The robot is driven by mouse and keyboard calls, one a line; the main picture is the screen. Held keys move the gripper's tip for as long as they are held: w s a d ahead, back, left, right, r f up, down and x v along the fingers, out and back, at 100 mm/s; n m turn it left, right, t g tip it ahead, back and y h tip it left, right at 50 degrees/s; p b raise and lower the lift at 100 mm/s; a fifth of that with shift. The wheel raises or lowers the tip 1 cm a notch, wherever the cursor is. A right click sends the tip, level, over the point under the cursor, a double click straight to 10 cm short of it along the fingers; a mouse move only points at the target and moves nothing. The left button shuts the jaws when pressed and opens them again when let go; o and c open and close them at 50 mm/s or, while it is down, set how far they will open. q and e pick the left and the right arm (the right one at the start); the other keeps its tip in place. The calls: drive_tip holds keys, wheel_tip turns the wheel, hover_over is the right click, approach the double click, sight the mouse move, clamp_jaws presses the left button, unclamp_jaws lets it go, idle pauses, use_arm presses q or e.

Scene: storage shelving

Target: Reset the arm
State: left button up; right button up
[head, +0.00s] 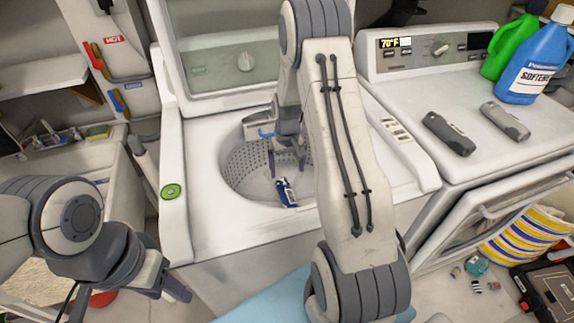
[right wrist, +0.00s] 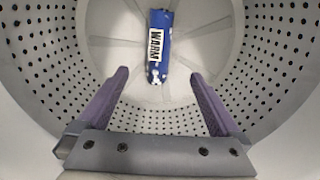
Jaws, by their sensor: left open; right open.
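My right arm reaches over the open top-loading washer (head: 177,225). My right gripper (head: 287,170) is inside the washer drum (head: 237,170), open and empty. The right wrist view shows its two purple fingers (right wrist: 160,95) spread apart. A blue item with a white "WARM" label (right wrist: 158,48) lies on the drum floor beyond the fingertips, apart from them. In the head view the blue item (head: 286,192) shows just below the right gripper. My left gripper (head: 176,290) is at the lower left, in front of the washer, open and partly hidden by its own arm.
A dryer (head: 420,85) stands at the right with its front door (head: 490,205) open. On it are two grey devices (head: 448,133), a green bottle (head: 510,47) and a blue softener bottle (head: 537,62). A sink (head: 75,160) is at the left. A striped basket (head: 525,235) stands on the floor.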

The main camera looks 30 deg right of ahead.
drive_tip(key=shift+r, duration=0.95)
